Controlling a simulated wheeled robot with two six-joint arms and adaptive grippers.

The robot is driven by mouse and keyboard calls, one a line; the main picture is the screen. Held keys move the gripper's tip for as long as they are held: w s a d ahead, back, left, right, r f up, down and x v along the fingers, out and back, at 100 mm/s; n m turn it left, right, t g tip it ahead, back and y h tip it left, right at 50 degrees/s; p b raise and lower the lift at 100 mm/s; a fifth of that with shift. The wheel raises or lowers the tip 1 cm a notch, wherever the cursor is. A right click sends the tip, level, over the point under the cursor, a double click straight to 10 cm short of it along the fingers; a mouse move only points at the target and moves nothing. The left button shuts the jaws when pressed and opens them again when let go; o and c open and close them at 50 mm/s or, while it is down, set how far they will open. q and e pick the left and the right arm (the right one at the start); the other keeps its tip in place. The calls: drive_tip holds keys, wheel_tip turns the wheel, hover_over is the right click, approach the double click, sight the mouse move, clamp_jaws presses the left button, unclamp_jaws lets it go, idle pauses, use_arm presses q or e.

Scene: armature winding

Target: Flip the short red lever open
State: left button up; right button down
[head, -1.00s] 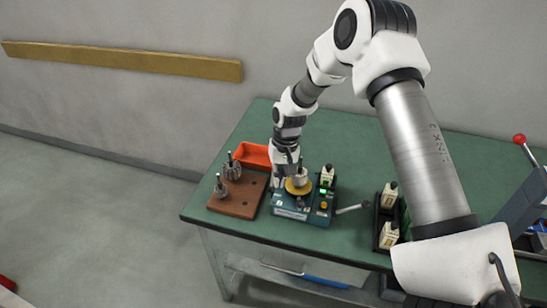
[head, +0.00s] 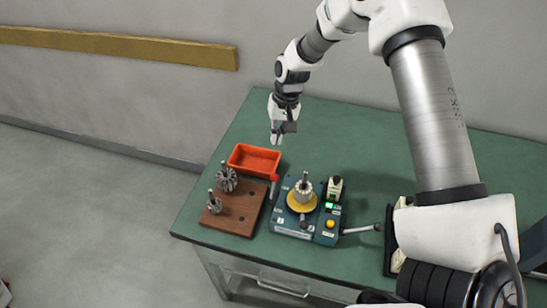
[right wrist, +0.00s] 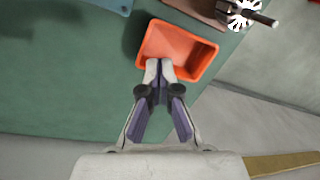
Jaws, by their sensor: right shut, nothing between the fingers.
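The short red lever (head: 274,179) shows as a red tip at the left back edge of a blue winding machine (head: 291,228). An armature (head: 303,189) stands upright on the machine's yellow disc (head: 302,201). My right gripper (head: 276,140) is shut and empty, up behind the lever and apart from it. In the right wrist view its closed fingertips (right wrist: 158,66) overlap the near edge of the orange tray (right wrist: 178,48); the lever is not seen there. My left gripper is not in view.
The orange tray (head: 254,159) lies behind a brown wooden block (head: 239,220) holding two armatures. A small pale unit (head: 334,188) stands at the machine's right, and a grey-handled lever (head: 361,229) sticks out there. The green table (head: 340,140) behind the machine is clear.

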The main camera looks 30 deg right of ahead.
sight(273, 189)
drive_tip(key=f, duration=0.3)
drive_tip(key=a+f+p, duration=0.1)
drive_tip(key=f, duration=0.2)
drive_tip(key=a+f+p, duration=0.1)
drive_tip(key=f, duration=0.2)
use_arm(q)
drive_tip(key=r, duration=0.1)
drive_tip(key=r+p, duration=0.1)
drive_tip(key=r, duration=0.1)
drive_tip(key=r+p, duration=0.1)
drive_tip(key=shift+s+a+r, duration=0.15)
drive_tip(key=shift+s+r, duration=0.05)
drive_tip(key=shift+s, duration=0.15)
use_arm(e)
drive_tip(key=s, duration=0.2)
drive_tip(key=s+a+r, duration=0.1)
drive_tip(key=shift+s+a, duration=0.1)
drive_tip(key=shift+s, duration=0.2)
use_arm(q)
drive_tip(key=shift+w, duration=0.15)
use_arm(e)
drive_tip(key=shift+w+f, duration=0.1)
drive_tip(key=shift+w, duration=0.05)
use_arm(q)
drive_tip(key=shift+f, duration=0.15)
